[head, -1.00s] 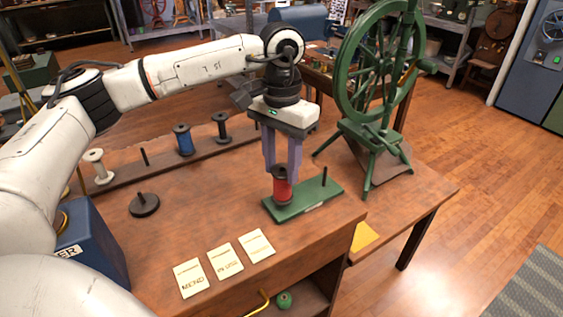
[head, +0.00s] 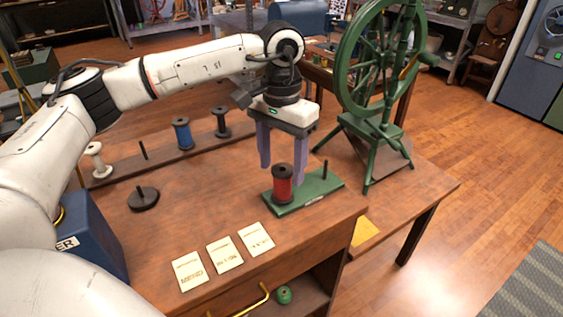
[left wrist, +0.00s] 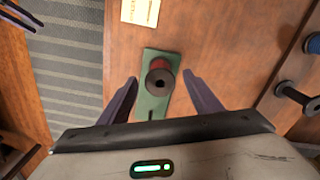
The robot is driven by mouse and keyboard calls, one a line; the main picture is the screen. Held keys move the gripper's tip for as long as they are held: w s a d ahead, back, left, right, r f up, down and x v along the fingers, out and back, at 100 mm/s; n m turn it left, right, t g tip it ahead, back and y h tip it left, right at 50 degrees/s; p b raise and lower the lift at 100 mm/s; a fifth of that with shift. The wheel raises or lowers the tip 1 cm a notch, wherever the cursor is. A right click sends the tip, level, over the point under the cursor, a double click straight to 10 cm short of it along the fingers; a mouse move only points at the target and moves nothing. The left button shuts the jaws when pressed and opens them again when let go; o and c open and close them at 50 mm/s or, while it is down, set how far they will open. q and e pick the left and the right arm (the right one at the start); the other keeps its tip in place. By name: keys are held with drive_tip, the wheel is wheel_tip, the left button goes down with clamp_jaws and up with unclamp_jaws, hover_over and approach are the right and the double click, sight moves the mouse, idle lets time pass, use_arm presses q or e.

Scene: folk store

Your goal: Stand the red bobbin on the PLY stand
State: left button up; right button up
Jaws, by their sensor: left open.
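The red bobbin (head: 283,186) stands upright on the left end of a green stand (head: 318,187) at the table's front right corner. A bare dark peg rises from the stand's right end. My left gripper (head: 283,160) is open above and around the bobbin, with its fingers apart from it. In the left wrist view, the red bobbin (left wrist: 161,77) sits between the two spread fingers (left wrist: 160,88), on the green stand (left wrist: 150,103). I cannot read the label on the stand's front.
A dark rack (head: 130,172) at the back holds a white bobbin (head: 96,160), a blue bobbin (head: 182,134) and a black bobbin (head: 221,123). A round black peg base (head: 143,199) stands nearer. Three cards (head: 225,254) lie along the front. A green spinning wheel (head: 375,90) stands behind right.

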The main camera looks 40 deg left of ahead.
use_arm(q)
drive_tip(key=shift+r, duration=0.55)
wheel_tip(320, 180, up, 9)
drive_tip(key=shift+r, duration=0.15)
use_arm(e)
drive_tip(key=shift+w+a+r, duration=0.2)
drive_tip(key=shift+a+r, duration=0.15)
drive_tip(key=shift+r, duration=0.25)
drive_tip(key=shift+w+a+r, duration=0.15)
drive_tip(key=shift+a+r, duration=0.15)
drive_tip(key=shift+r, duration=0.25)
